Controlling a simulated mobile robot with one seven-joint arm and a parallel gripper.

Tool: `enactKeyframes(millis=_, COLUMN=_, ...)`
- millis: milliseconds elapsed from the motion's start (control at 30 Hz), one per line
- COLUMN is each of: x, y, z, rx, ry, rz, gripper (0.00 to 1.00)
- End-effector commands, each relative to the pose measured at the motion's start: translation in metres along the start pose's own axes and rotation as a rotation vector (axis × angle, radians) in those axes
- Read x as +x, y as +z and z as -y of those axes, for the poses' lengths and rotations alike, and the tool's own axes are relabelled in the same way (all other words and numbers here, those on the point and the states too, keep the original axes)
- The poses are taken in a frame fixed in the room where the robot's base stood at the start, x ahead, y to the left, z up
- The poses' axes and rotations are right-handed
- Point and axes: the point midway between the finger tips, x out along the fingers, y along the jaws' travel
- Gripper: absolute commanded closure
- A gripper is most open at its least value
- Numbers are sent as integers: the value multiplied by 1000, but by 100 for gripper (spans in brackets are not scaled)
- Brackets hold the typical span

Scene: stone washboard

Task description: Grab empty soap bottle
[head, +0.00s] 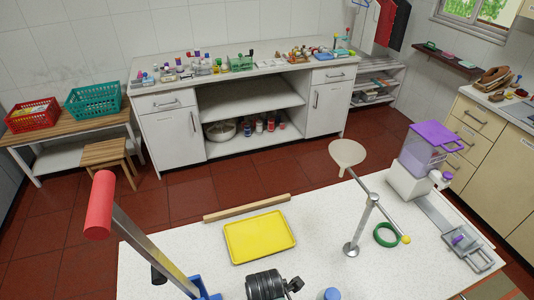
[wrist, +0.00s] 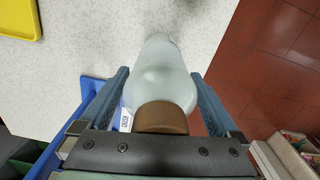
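A translucent pale bottle with a brown cap (wrist: 160,70) is in the middle of the wrist view. Its cap points toward the palm of my gripper (wrist: 160,72) and its narrower end points away. The two blue-grey fingers lie on either side of the bottle, spread wide, with a thin gap showing near the fingertips. Contact lower down is hard to see. A small white label shows beside the bottle's left side. In the head view I cannot make out my gripper or this bottle.
A yellow tray (head: 260,237) lies on the white speckled table (head: 320,225), behind a black ribbed object (head: 265,285). A red-ended lever (head: 98,205) rises at the left. A metal stand (head: 352,248), green ring (head: 386,235) and purple-lidded dispenser (head: 425,155) stand at the right.

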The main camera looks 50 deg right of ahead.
Motion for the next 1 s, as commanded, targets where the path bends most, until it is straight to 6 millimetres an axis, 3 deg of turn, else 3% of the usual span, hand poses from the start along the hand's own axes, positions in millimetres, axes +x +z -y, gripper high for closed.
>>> enactKeyframes(millis=67, x=0, y=0, z=0, rx=0, ry=0, rz=0, gripper=20)
enactKeyframes(millis=500, x=0, y=0, z=0, rx=0, ry=0, rz=0, gripper=99)
enactKeyframes(millis=800, x=-3, y=0, z=0, rx=0, ry=1, rz=0, gripper=100)
enactKeyframes(millis=1000, x=-28, y=0, z=-1, rx=1, ry=5, rz=1, gripper=100)
